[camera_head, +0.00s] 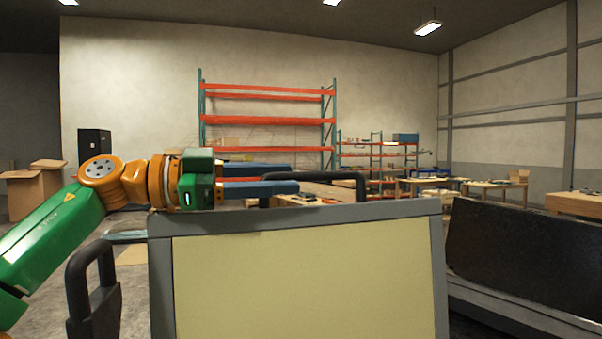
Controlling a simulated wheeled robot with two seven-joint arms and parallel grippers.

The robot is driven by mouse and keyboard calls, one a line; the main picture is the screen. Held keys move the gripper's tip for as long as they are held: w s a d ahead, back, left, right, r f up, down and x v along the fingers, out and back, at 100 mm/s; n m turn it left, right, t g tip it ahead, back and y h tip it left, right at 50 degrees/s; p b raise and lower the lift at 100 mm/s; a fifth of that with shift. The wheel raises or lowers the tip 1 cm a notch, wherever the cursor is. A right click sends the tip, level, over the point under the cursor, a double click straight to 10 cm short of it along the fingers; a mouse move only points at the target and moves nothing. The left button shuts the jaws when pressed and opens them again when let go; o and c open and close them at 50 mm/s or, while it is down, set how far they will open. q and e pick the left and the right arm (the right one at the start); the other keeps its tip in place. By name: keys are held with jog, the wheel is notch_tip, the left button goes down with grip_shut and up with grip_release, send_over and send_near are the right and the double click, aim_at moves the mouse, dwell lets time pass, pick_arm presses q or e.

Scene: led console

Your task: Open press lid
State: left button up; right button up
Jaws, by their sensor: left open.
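A large cream panel in a grey frame (300,285), which looks like the press lid, stands upright close in front of me. A black handle (92,290) shows at its left side, and another black handle (362,188) shows just above its top edge. My left gripper (292,178) is at the panel's top edge, its blue fingers apart and pointing right toward the upper handle. I cannot tell whether the fingers touch the handle; the lower part of that area is hidden behind the frame. My right gripper is not in view.
A dark tilted panel (525,250) with a grey frame stands close on the right. Cardboard boxes (28,190) are at the far left. Orange shelving (265,120) and work tables (488,190) stand farther back. Open floor shows at the left.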

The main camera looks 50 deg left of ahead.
aim_at(301, 177)
pick_arm(q)
jog(key=x, duration=0.2)
jog(key=shift+w+p, duration=0.35)
jog(key=shift+w, duration=0.1)
jog(key=shift+w+d, duration=0.4)
jog(key=shift+d, duration=0.05)
grip_shut()
dwell(0.8)
